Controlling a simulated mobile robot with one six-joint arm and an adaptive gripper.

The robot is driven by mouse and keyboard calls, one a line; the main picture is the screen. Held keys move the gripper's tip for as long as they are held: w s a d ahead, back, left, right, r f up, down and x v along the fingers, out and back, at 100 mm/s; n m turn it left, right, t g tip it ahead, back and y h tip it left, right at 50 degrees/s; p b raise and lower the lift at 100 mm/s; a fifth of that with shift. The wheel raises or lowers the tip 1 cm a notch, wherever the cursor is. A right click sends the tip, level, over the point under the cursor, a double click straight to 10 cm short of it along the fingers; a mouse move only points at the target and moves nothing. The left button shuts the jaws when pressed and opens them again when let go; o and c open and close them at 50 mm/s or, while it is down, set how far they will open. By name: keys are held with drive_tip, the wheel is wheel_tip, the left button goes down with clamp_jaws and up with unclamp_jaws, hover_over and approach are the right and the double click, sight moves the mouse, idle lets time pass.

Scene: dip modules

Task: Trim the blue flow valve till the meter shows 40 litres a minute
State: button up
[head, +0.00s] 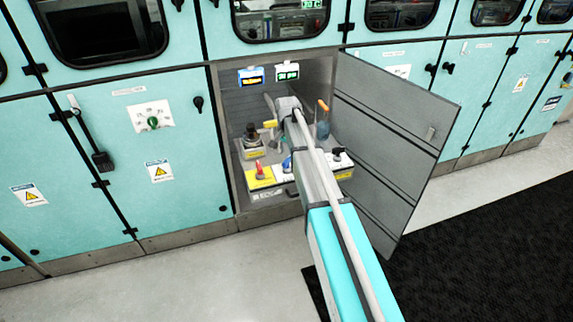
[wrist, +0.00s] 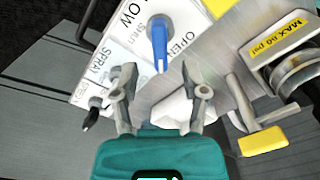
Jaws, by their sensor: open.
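The blue flow valve handle (wrist: 160,45) stands on a white plate lettered "FLOW" and "OPEN" in the wrist view. In the head view a little of the blue handle (head: 287,164) shows beside my arm. My gripper (wrist: 162,80) is open and empty, with the handle's tip just beyond and between its fingertips; I cannot tell whether they touch.
A red handle (head: 259,170) on a yellow plate is left of the blue one. A black knob (wrist: 92,118) is on the "SPRAY" plate. A yellow-handled lever (wrist: 263,142) and a "MAX 60 psi" fitting (wrist: 295,70) are close right. The open cabinet door (head: 392,140) bounds the right side.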

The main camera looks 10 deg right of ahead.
sight(287, 159)
drive_tip(key=shift+f+b, duration=1.9)
drive_tip(key=shift+f, duration=0.25)
drive_tip(key=shift+c, duration=0.2)
clamp_jaws()
